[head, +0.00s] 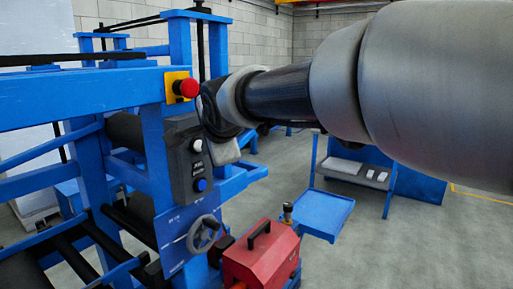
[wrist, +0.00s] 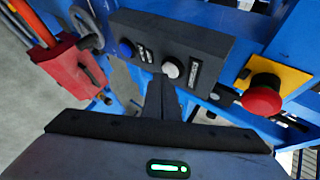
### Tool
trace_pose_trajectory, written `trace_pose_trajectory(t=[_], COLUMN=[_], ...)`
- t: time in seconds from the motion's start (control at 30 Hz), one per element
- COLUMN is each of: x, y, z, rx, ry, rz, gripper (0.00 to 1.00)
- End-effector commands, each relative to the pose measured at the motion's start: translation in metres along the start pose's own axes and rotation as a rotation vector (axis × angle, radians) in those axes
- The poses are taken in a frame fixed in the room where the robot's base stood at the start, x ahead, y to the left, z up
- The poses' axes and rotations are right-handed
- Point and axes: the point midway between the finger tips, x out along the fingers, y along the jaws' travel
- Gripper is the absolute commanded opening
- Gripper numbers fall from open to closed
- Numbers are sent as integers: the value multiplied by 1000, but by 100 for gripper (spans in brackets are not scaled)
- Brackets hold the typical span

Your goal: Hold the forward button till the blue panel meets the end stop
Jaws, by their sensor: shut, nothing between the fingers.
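A dark control box (head: 180,162) on the blue machine frame carries a white button (head: 197,145) above a blue button (head: 201,185). In the wrist view the box (wrist: 205,40) shows the white button (wrist: 172,69) and the blue button (wrist: 126,48), with small labels beside them that I cannot read. My gripper (wrist: 161,82) is shut and empty, its fingertips close to the box edge by the white button. I cannot tell whether they touch. In the head view my arm's end is right beside the box. I cannot make out the blue panel or the end stop.
A red emergency button (head: 187,88) on a yellow plate sits above the box, near my wrist. A handwheel (head: 204,234) and a red toolbox-like unit (head: 262,254) stand below. A blue tray (head: 318,212) and a blue bench (head: 352,172) stand to the right on open floor.

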Motion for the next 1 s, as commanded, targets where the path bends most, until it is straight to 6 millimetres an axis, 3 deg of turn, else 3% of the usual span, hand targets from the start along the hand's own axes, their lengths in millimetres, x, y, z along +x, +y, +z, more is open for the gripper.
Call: trace_pose_trajectory(t=[1.0], x=[6], y=[-4], z=[4], rx=[0], ry=[0], rz=[1], gripper=[0])
